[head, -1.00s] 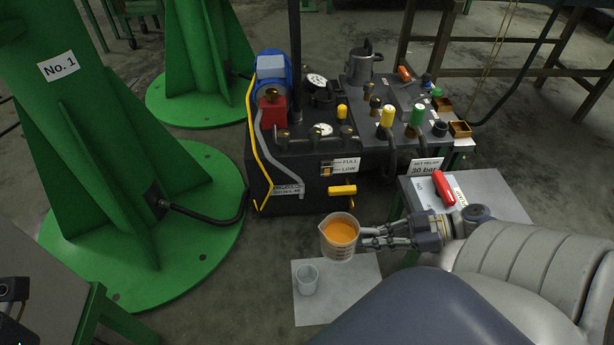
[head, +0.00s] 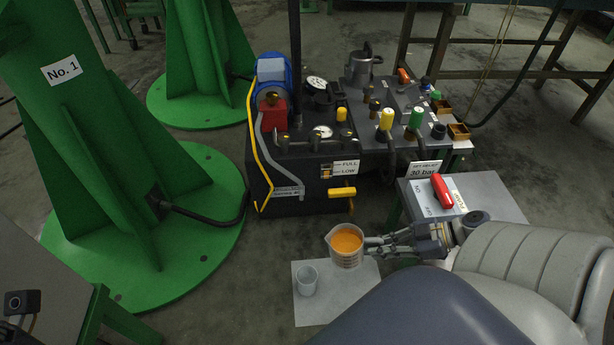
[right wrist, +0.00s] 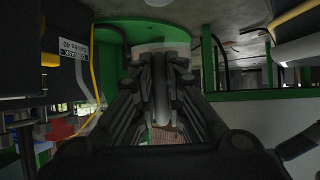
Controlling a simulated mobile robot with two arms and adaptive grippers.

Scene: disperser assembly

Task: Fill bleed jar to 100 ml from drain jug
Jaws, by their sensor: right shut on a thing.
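The drain jug is a clear graduated beaker (head: 346,256) with orange liquid (head: 347,240) in it. My right gripper (head: 366,246) is shut on its right side and holds it upright above the pale mat. The bleed jar (head: 306,281) is a small clear cup standing on the mat (head: 318,312), to the left of and below the jug. No orange liquid shows in it. In the right wrist view my right gripper's fingers (right wrist: 162,85) close on a pale surface of the jug (right wrist: 160,47). My left gripper is not in view.
A black hydraulic unit (head: 310,180) with valves, gauges and a yellow handle stands behind the jug. A green column (head: 75,170) stands at left.

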